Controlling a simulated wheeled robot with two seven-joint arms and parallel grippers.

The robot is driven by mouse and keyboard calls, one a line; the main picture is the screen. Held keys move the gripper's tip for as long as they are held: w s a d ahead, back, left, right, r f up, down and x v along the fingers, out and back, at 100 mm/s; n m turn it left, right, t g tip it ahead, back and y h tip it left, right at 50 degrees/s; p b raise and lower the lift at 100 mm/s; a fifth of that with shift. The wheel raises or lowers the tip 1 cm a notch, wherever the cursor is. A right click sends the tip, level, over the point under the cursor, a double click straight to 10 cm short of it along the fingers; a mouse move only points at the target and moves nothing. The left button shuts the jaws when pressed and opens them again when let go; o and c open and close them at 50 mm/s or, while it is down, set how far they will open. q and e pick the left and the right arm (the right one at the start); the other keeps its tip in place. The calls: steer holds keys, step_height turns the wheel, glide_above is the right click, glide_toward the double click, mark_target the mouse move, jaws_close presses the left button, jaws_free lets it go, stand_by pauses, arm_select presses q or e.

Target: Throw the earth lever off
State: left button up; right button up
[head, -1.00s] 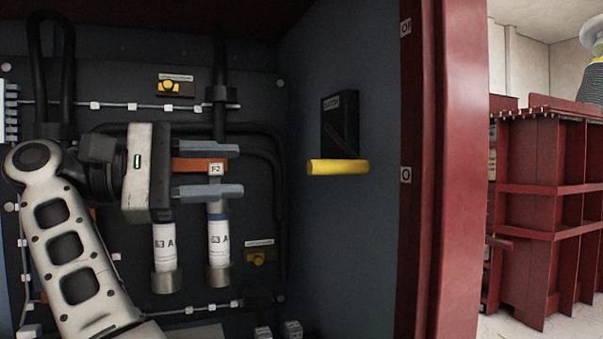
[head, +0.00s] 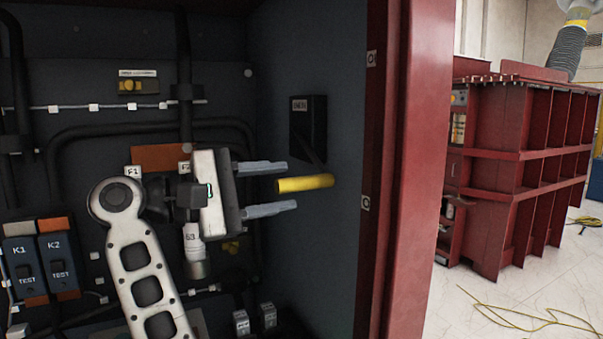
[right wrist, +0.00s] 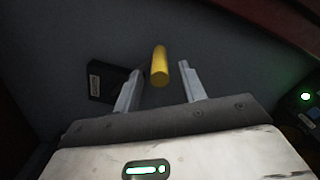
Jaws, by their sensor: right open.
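The earth lever has a yellow handle (head: 305,183) on a black labelled box (head: 308,128) on the cabinet's right side wall. The handle sticks out roughly level. My right gripper (head: 283,187) is open, with its two grey fingers pointing right at the handle, one above and one below its line. In the right wrist view the yellow handle (right wrist: 159,66) lies between and just beyond the fingertips (right wrist: 160,73), with nothing held. The black box (right wrist: 105,82) is to the left of the fingers there. My left gripper is not in view.
Switches K1 (head: 20,262) and K2 (head: 60,258) are at lower left. The red cabinet frame (head: 400,180) edges the opening on the right. A red transformer tank (head: 520,160) stands beyond.

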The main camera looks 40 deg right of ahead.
mark_target(325, 180)
steer(key=shift+p+x, duration=0.4)
steer(key=shift+x, duration=1.95)
jaws_close()
steer(key=shift+r, duration=0.1)
